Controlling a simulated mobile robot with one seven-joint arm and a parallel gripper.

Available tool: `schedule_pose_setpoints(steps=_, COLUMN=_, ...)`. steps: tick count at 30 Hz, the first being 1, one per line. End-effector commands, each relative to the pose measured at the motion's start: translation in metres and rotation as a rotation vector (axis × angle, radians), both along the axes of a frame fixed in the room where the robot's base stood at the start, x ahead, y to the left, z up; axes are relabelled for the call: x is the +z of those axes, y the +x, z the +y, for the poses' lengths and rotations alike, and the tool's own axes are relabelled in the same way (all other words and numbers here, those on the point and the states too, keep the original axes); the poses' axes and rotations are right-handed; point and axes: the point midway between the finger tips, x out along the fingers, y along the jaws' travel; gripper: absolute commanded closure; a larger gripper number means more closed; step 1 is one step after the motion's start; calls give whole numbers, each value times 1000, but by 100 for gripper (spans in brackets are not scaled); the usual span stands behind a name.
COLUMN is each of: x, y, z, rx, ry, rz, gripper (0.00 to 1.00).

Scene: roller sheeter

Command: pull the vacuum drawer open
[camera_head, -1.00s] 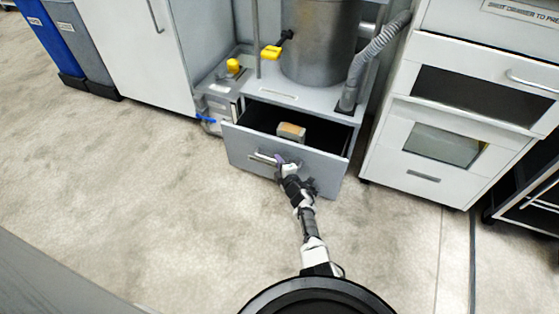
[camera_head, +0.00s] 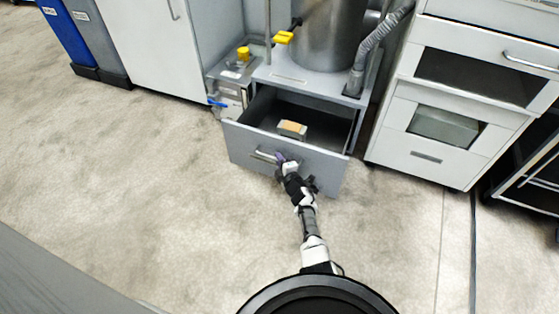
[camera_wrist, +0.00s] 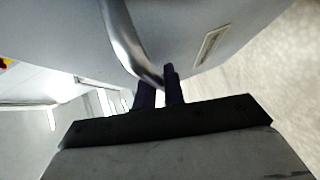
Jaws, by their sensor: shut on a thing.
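The vacuum drawer (camera_head: 240,147) is a grey drawer under the metal cylinder unit, standing well open. Its front faces me, and a small tan and white box (camera_head: 292,129) sits inside. My gripper (camera_head: 285,160) is at the right part of the drawer's bar handle (camera_head: 262,156). In the wrist view the dark fingers (camera_wrist: 159,88) are shut on the curved metal handle (camera_wrist: 122,40), close to the drawer front (camera_wrist: 225,22). The exact finger contact is partly hidden in the head view.
A white cabinet (camera_head: 425,158) with drawers and windows stands close on the right. A metal box with a yellow knob (camera_head: 243,53) and blue lever is at the left. Blue and grey bins (camera_head: 66,35) stand far left. The floor (camera_head: 130,165) in front is clear.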

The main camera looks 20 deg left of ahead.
Motion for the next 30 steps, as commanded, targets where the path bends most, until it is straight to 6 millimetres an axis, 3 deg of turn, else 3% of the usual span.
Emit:
schedule_pose_setpoints(steps=8, x=1, y=0, z=1, rx=1, ry=1, rz=-1, gripper=100)
schedule_pose_setpoints(steps=9, x=1, y=0, z=0, rx=1, ry=1, rz=-1, gripper=85)
schedule_pose_setpoints(steps=13, x=0, y=0, z=0, rx=1, ry=1, rz=-1, gripper=68)
schedule_pose_setpoints(steps=30, x=1, y=-1, z=2, rx=0, ry=0, rz=0, gripper=67)
